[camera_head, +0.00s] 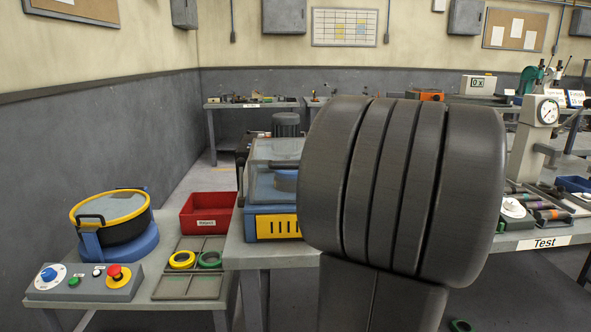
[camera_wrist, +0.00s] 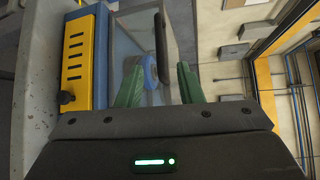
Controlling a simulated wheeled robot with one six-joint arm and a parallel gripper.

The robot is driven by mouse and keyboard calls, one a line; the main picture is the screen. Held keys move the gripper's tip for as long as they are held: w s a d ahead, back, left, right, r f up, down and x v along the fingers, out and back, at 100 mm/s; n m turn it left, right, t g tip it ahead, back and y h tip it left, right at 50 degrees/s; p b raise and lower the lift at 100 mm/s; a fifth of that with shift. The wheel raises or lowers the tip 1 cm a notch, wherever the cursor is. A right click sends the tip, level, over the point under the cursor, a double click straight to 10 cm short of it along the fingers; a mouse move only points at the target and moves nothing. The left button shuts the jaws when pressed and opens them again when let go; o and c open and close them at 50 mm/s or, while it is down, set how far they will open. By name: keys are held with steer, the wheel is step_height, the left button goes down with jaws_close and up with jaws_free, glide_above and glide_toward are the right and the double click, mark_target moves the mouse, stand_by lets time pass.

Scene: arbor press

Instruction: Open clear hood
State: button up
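The clear hood (camera_head: 275,150) is a see-through, dark-edged cover on a blue machine (camera_head: 250,222) with a yellow slotted panel (camera_head: 277,226). It appears closed; my arm hides its right part. In the wrist view the picture is turned sideways, with the yellow panel (camera_wrist: 78,48) at left and the hood (camera_wrist: 142,35) ahead of my gripper (camera_wrist: 158,85). The two green fingers are apart, with nothing visibly clamped. A rounded blue part (camera_wrist: 150,72) shows between them; I cannot tell whether it is outside or under the hood. The head view hides my gripper.
A round drum (camera_head: 122,230) with a yellow-rimmed lid stands left, behind a control box (camera_head: 85,283) with a red knob. A red bin (camera_head: 208,212) and a grey tray (camera_head: 190,287) with two rings lie beside the machine. A gauge press (camera_head: 535,135) stands right.

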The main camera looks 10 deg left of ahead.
mark_target(290, 168)
steer(key=x, duration=1)
steer(key=shift+w+a, duration=0.2)
steer(key=shift+a, duration=0.1)
jaws_close()
